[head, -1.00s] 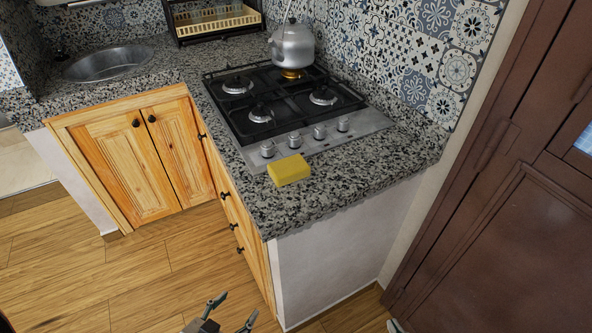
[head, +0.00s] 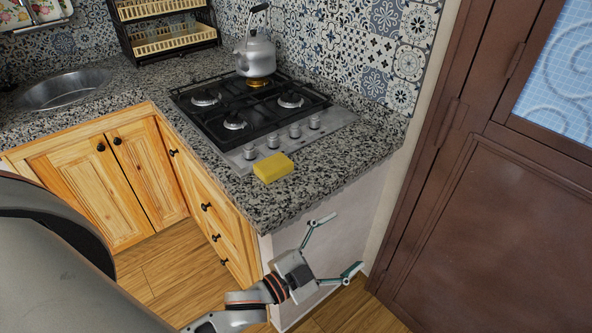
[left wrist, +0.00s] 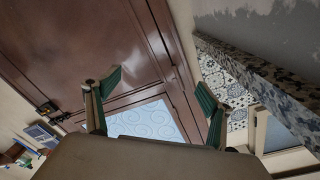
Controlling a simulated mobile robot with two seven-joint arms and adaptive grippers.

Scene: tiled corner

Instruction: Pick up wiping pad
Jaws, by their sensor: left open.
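The wiping pad (head: 273,168) is a yellow block lying flat on the granite counter, near its front edge and just in front of the stove knobs, in the head view. My left gripper (head: 341,246) is open and empty. In the head view it appears below and to the right of the pad, in front of the counter's white end wall, with its fingers spread. In the left wrist view the open fingers (left wrist: 155,105) frame a brown door, and the pad is not in that view. My right gripper is not in view.
The gas stove (head: 262,112) holds a kettle (head: 256,55) at its back. A dish rack (head: 165,38) and a sink (head: 62,90) are farther left. A brown door (head: 490,220) stands to the right. The counter (head: 340,165) is clear right of the pad.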

